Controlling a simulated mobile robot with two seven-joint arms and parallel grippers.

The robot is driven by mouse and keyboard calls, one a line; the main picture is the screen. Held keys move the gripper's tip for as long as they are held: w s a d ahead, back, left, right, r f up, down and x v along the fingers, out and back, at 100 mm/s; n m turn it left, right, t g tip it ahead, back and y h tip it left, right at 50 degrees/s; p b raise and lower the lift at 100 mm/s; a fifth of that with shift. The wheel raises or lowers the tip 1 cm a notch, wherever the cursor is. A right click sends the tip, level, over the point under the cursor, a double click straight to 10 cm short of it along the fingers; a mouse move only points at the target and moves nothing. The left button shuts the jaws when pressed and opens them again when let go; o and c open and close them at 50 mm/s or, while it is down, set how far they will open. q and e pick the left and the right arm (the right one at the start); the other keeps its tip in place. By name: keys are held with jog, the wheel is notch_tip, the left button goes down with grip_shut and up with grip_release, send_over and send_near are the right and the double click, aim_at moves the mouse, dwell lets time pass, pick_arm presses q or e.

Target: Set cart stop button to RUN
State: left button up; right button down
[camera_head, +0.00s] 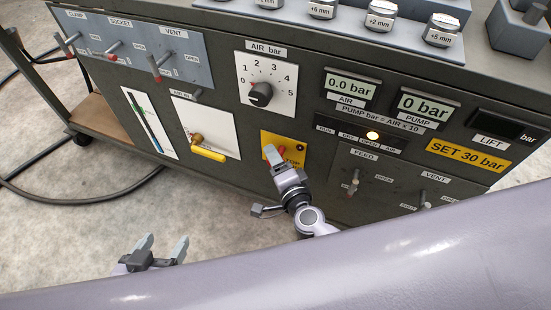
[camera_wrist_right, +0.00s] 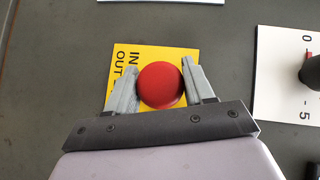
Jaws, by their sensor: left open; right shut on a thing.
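The cart stop button is a round red knob (camera_wrist_right: 161,85) on a yellow plate (camera_wrist_right: 184,53); the words IN and OUT show at the plate's left in the right wrist view. In the head view the button (camera_head: 282,151) is mostly covered by my right gripper (camera_head: 273,156). That gripper is shut on the button, one finger on each side, as the right wrist view (camera_wrist_right: 161,88) shows. Whether the button is in or out cannot be told. My left gripper (camera_head: 163,246) is open and empty, low in front of the cart and apart from it.
The dark cart panel carries an AIR knob (camera_head: 260,95) near 0, a yellow-handled valve (camera_head: 208,153), and FEED (camera_head: 353,183) and VENT levers. Displays (camera_head: 350,88) read 0.0 bar and 0 bar. A hose lies on the floor at left.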

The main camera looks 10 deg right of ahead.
jog(key=shift+c, duration=2.4)
grip_release()
jog(key=shift+s+a, duration=0.15)
jog(key=shift+s, duration=0.1)
pick_arm(q)
jog(key=shift+s+r, duration=0.1)
jog(key=shift+d, duration=0.25)
pick_arm(e)
jog(key=shift+w, duration=0.15)
